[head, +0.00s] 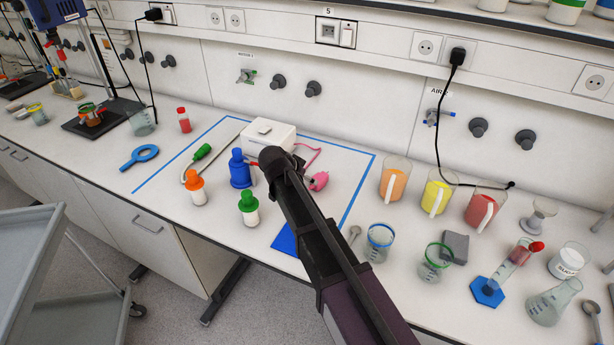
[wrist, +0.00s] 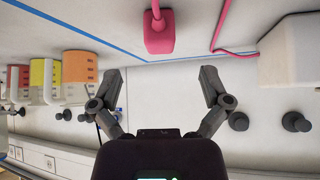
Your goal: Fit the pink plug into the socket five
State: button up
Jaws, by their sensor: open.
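The pink plug (head: 319,181) lies on the bench inside the blue taped outline, just right of the dark end of my arm. Its pink cable (head: 312,149) runs to a white box (head: 268,136). In the wrist view the plug (wrist: 160,34) is at the top centre, beyond my open, empty fingertips (wrist: 161,74) and roughly centred between them. In the head view my arm hides most of the gripper (head: 283,160). Socket five (head: 328,33), under the label "5", is on the wall rail above the bench, beside a switch, with nothing in it.
A blue bottle (head: 240,168) stands close left of my gripper. Orange-capped (head: 196,187) and green-capped (head: 248,207) bottles stand nearer the front. Orange, yellow and red jugs (head: 394,178) stand to the right. A black plug (head: 457,57) with a hanging cable occupies another socket.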

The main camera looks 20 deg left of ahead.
aim_at(322, 175)
jog(key=b+x, duration=0.5)
jog(key=x, duration=0.1)
jog(key=shift+f, duration=0.3)
jog(key=shift+b+x, duration=0.9)
jog(key=shift+x, duration=0.35)
jog(key=shift+w+d+r, duration=0.1)
jog(key=shift+r, duration=0.05)
grip_shut()
jog(key=shift+r+p, duration=2.55)
jog(key=shift+p, duration=0.05)
jog(key=shift+f, duration=0.1)
